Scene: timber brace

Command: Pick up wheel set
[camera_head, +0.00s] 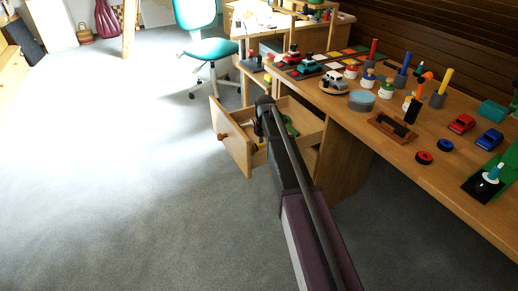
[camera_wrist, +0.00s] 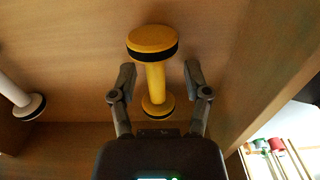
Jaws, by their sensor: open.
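A yellow wheel set (camera_wrist: 155,75), two yellow wheels with black rims joined by a yellow axle, shows in the middle of the wrist view against a wooden surface. My gripper (camera_wrist: 160,76) is open, with one finger on each side of the axle and a visible gap on both sides. How far the fingertips are from it in depth I cannot tell. In the head view my arm reaches to the open drawer (camera_head: 236,149) and hides much of its inside. The yellow wheel set cannot be clearly made out there.
A whitish wheel set (camera_wrist: 18,97) with a dark rim lies at the left of the wrist view. A wooden wall (camera_wrist: 262,75) rises close on the right. A green item (camera_head: 291,126) lies in the drawer. The workbench (camera_head: 360,131) beside it holds many toys.

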